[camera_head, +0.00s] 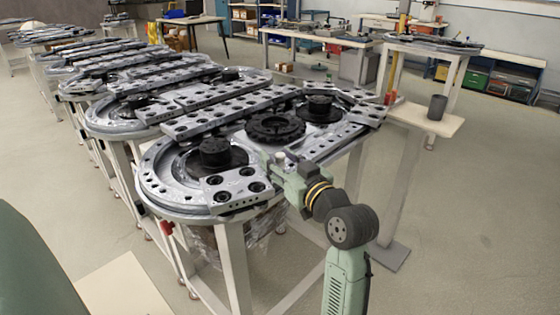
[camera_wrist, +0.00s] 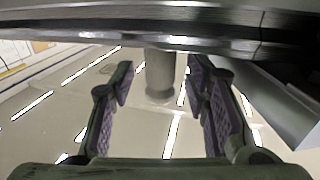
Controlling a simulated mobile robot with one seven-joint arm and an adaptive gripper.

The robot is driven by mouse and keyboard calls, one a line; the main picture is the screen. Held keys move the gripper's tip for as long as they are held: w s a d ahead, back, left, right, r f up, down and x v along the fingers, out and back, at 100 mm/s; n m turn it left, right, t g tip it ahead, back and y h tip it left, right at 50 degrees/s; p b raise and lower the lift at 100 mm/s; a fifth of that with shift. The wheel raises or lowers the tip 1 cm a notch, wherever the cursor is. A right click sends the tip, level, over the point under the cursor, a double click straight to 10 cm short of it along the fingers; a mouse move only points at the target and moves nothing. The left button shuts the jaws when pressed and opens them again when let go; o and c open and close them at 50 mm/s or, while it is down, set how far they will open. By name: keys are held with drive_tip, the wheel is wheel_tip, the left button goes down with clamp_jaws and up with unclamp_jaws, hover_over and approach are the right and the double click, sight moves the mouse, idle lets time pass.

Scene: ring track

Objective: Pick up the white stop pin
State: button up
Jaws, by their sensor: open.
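A pale grey-white cylinder with a rounded, wider end, which looks like the white stop pin (camera_wrist: 160,76), shows in the wrist view. It meets the dark metal edge at the top of that picture and lies between my fingers. My gripper (camera_wrist: 158,92) is open, with one finger on each side of the pin and a visible gap to each. In the head view my gripper (camera_head: 272,164) is at the right front side of the near ring track (camera_head: 150,185), close to its upper surface. I cannot clearly make out the pin there; my gripper may hide it.
The track carries black round hubs (camera_head: 320,106) and a drilled plate (camera_head: 236,188) close to my gripper. A small side shelf (camera_head: 428,118) with a dark grey cup (camera_head: 437,107) stands to the right. The floor at the right is free.

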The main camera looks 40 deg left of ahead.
drive_tip(key=shift+c, duration=0.5)
clamp_jaws()
drive_tip(key=shift+r, duration=0.1)
